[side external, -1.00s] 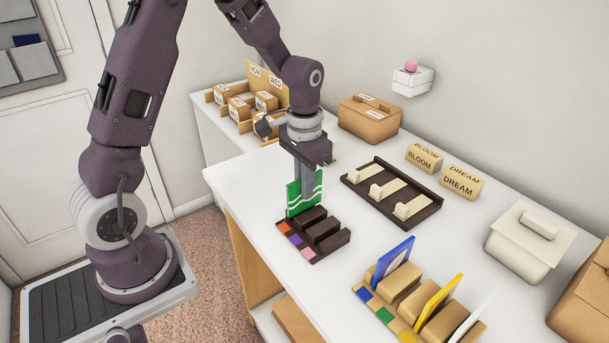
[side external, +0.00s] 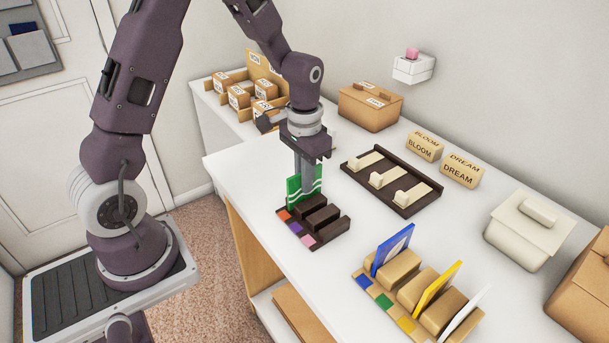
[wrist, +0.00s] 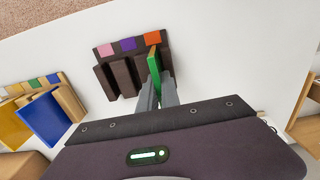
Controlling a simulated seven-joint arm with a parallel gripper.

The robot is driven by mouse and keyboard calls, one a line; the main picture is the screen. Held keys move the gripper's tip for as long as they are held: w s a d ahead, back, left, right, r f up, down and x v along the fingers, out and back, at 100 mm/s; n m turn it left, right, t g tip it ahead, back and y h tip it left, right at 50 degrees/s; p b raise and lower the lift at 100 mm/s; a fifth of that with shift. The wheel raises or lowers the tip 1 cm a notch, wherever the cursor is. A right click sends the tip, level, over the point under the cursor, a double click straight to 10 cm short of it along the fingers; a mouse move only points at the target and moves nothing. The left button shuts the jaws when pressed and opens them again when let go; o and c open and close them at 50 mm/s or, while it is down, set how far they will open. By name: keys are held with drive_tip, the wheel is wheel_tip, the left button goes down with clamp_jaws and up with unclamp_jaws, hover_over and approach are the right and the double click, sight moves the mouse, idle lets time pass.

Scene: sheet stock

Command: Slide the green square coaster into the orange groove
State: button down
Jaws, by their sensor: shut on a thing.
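The green square coaster (side external: 293,191) with white wavy lines stands upright in my gripper (side external: 306,186), which is shut on it. The coaster is at the orange-marked end of the dark rack (side external: 340,232). The orange marker (side external: 285,215) is right in front of it. In the wrist view the coaster (wrist: 153,70) is edge-on, in line with the orange marker (wrist: 152,37) and beside a dark divider. My gripper's fingers (wrist: 157,88) are close together around its edge. Its lower edge is hidden by the dividers, so I cannot tell how deep it sits.
The rack also has purple and pink markers. A tan rack (side external: 418,290) with blue, yellow and white coasters stands to the right. A dark tray (side external: 425,205) with cream pieces lies behind. White table is clear between them.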

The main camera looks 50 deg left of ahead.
drive_tip(key=shift+f, duration=0.35)
drive_tip(key=c, duration=1.5)
unclamp_jaws()
drive_tip(key=shift+r, duration=4)
